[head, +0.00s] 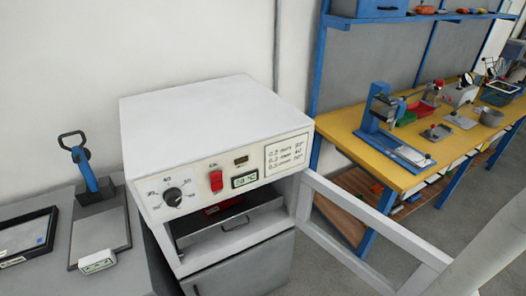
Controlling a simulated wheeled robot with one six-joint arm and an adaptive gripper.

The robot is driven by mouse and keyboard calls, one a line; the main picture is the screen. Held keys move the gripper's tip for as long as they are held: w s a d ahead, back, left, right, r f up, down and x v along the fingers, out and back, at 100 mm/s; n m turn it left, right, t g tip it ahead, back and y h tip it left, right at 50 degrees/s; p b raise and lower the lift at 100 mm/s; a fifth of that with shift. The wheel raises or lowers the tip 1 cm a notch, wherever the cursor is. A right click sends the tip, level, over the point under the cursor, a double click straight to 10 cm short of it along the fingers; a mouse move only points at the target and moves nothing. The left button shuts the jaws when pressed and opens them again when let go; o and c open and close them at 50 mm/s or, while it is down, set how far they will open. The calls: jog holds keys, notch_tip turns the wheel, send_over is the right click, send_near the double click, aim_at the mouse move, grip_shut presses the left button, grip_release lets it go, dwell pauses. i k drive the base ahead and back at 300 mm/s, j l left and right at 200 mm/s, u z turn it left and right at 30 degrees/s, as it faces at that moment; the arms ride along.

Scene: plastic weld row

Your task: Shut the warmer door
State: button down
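The warmer (190,112) is a white box with a dial, a red switch, a small display and a printed label on its front panel. Its door (374,219) stands wide open, swung outward from the right side of the opening. The door is a white frame, and the floor shows through its middle. Inside the warmer a grey drawer or tray (232,227) with a handle shows, with something red behind it. A pale rounded part at the lower right, probably my arm, covers the door's far end. My gripper is out of view.
A grey cabinet (245,270) is under the warmer. A yellow workbench (350,125) with tools stands behind the door. Grey floor is open at right.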

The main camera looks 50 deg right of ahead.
aim_at(434, 261)
jog(key=z, duration=0.45)
jog(key=j+z, duration=0.2)
jog(key=z, duration=0.2)
jog(key=j+z, duration=0.25)
jog(key=z, duration=0.2)
jog(key=j+z, duration=0.2)
jog(key=z, duration=0.2)
jog(key=k+j+z, duration=0.15)
jog(key=z, duration=0.25)
jog(key=k+z, duration=0.1)
jog(key=z, duration=0.35)
jog(key=k+j+z, duration=0.1)
jog(key=z, duration=0.3)
jog(key=k+l, duration=0.05)
